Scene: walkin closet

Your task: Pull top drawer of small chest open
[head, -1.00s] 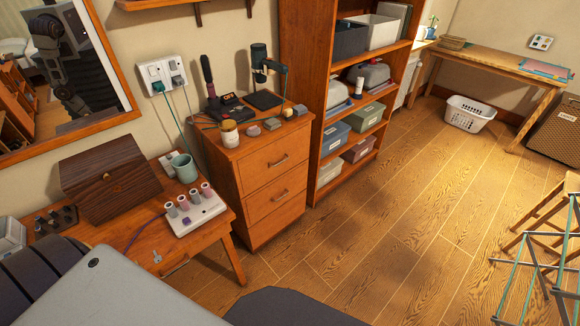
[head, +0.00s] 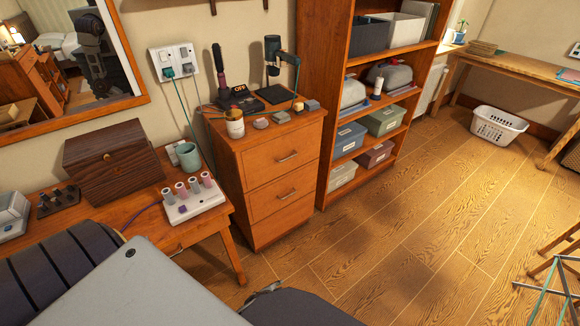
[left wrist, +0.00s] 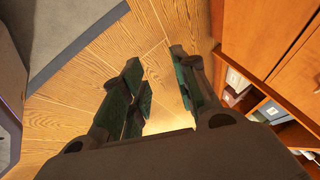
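The small wooden chest (head: 262,190) stands between the desk and the tall shelf in the head view. The lower drawers look shut too. My left gripper (left wrist: 157,85) is open and empty in the left wrist view, its two green-padded fingers apart over the wood floor. The orange wooden front at the upper right of that view looks like furniture close beside the gripper. In the head view only a small dark gripper part shows at the bottom. My right gripper is not in view.
Floor (head: 400,220) in front is clear.

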